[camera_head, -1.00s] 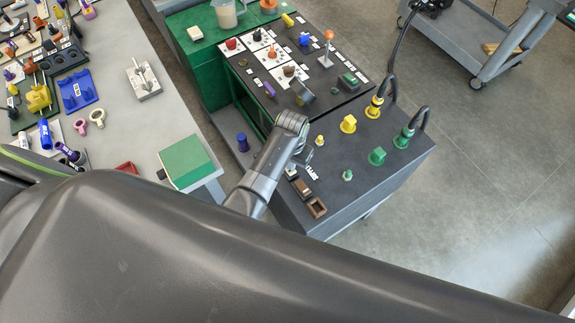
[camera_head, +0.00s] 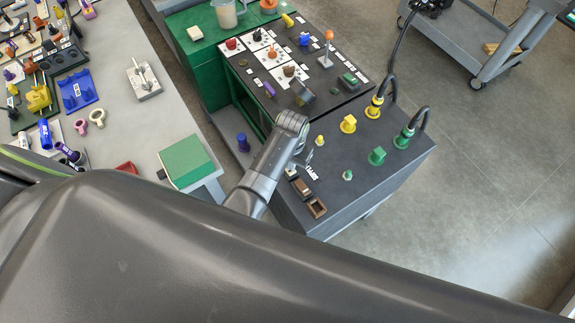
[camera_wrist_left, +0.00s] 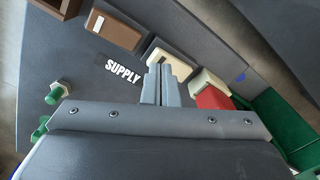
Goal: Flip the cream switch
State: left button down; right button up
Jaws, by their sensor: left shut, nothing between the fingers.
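The cream switch (camera_wrist_left: 176,65) is a pale rocker in a dark housing, in the left wrist view just beyond the fingertips. It lies in line with a brown switch, beside the white SUPPLY label (camera_wrist_left: 123,71). In the head view only a bit of the cream switch (camera_head: 291,173) shows by my gripper. My left gripper (camera_wrist_left: 164,70) is shut and empty, its fingertips overlapping the switch's near edge in the picture. I cannot tell whether they touch it. In the head view the left gripper (camera_head: 302,158) is over the dark cart top, partly hidden by its wrist. My right gripper is not in view.
Brown switches (camera_head: 302,187) sit beside the cream one. A red-and-cream part (camera_wrist_left: 210,95) is close right of the fingers in the wrist view. Green and yellow knobs (camera_head: 348,124) and cabled plugs (camera_head: 404,138) stand on the cart. A workbench (camera_head: 140,117) lies left.

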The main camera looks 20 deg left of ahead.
pick_arm(q)
jog(key=shift+f+b, duration=0.55)
jog(key=shift+f, duration=0.45)
dwell(0.6)
notch_tip(320, 180, up, 3)
jog(key=p, duration=0.3)
jog(key=shift+f, duration=0.1)
jog(key=shift+r, duration=2.1)
